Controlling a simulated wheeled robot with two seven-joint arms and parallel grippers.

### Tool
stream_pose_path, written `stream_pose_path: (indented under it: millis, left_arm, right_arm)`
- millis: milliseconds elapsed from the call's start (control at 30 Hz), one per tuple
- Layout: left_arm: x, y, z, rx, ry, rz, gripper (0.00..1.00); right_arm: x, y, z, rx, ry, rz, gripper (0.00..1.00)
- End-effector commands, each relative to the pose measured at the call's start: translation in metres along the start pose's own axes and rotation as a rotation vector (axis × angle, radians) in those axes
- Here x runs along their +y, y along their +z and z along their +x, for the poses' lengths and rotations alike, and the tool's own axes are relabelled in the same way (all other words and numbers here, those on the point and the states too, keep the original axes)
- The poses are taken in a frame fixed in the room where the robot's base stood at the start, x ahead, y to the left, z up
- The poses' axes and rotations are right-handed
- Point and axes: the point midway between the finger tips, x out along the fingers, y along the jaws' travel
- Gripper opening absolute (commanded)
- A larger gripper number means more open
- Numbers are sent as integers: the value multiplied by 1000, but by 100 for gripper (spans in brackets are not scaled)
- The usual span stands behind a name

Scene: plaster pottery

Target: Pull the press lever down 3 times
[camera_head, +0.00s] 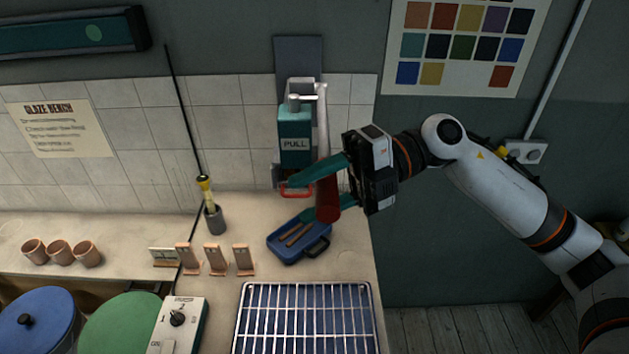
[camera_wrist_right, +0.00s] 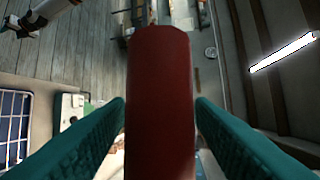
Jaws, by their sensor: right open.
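The press (camera_head: 295,140) is a teal box with a PULL label, mounted on a grey plate on the tiled wall. Its white lever arm (camera_head: 321,115) hangs from the pivot at the top. The red handle (camera_head: 328,192) at its end points down. My right gripper (camera_head: 309,194) comes in from the right, its open teal fingers on either side of the red handle. In the right wrist view the handle (camera_wrist_right: 160,100) stands between the fingers, which look slightly apart from it. My left gripper does not show.
A blue tray (camera_head: 286,252) with sticks lies on the bench below the press. A wire rack (camera_head: 305,287) is at the front edge. A grey cup (camera_head: 215,220) with a yellow-handled tool, small stands (camera_head: 215,258) and clay pots (camera_head: 60,252) are to the left.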

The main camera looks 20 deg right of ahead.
Motion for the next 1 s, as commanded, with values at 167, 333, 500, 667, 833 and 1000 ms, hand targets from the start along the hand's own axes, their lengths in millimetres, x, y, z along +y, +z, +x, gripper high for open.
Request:
stream_pose_path:
  millis: [167, 333, 500, 667, 833, 1000]
  left_arm:
    - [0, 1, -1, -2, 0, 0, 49]
    - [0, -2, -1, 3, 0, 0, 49]
    - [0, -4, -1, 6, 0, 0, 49]
    - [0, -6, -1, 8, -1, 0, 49]
    - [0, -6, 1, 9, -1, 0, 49]
    - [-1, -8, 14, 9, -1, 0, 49]
  right_arm:
    - [0, 0, 3, 1, 0, 0, 49]
    - [1, 0, 3, 1, 0, 0, 45]
    - [1, 0, 3, 1, 0, 0, 17]
    - [1, 0, 3, 1, 1, 0, 0]
    - [3, 0, 3, 1, 2, -3, 0]
    - [17, -2, 6, 6, 14, -28, 0]
